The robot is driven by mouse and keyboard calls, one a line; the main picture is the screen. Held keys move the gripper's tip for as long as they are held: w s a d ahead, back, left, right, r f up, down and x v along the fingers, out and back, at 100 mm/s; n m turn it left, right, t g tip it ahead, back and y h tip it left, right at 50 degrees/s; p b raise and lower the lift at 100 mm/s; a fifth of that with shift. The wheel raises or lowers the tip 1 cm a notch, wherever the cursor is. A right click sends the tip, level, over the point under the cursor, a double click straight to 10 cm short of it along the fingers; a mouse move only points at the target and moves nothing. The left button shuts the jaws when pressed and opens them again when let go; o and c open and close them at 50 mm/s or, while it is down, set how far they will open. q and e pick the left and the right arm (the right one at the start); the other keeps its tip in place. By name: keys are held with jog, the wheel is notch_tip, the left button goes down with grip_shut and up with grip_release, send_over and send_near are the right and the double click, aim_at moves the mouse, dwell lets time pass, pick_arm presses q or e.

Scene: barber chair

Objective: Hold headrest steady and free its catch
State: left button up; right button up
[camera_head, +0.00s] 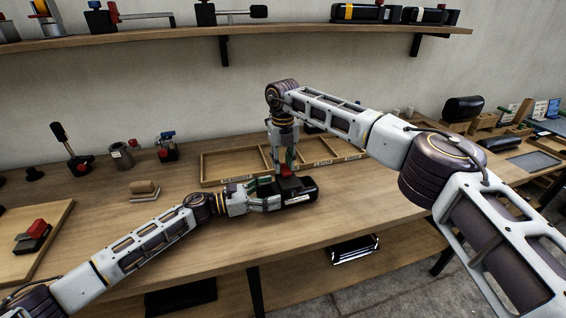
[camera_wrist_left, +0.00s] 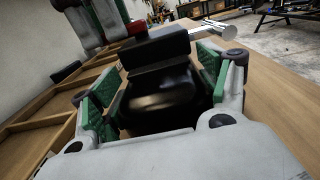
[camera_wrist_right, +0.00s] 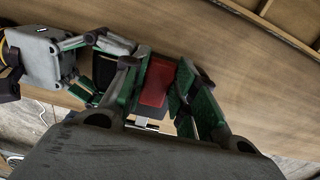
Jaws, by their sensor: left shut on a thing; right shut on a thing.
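The headrest (camera_head: 304,187) is a black padded block lying on the bench, with a pale metal rod that shows in the left wrist view (camera_wrist_left: 200,33). Its catch (camera_head: 287,171) is red and sits on top; it also shows in the right wrist view (camera_wrist_right: 157,82). My left gripper (camera_head: 272,198) comes from the left and is shut on the headrest, with its green pads on both sides in the left wrist view (camera_wrist_left: 158,95). My right gripper (camera_head: 289,163) points down from above and is shut on the red catch. Its fingers partly hide the catch.
A wooden divided tray (camera_head: 232,165) lies just behind the headrest. A wooden block (camera_head: 144,191), a metal cup (camera_head: 121,156) and a lever tool (camera_head: 73,150) stand to the left. A shelf (camera_head: 200,35) hangs above. The bench front is clear right of the headrest.

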aim_at(283, 166)
jog(key=o, duration=1)
jog(key=shift+o, duration=0.2)
jog(key=shift+r, duration=0.1)
notch_tip(283, 166, up, 12)
pick_arm(q)
jog(key=o, duration=1.7)
jog(key=shift+c, duration=0.2)
jog(key=shift+a, duration=0.15)
jog(key=shift+v, duration=5.9)
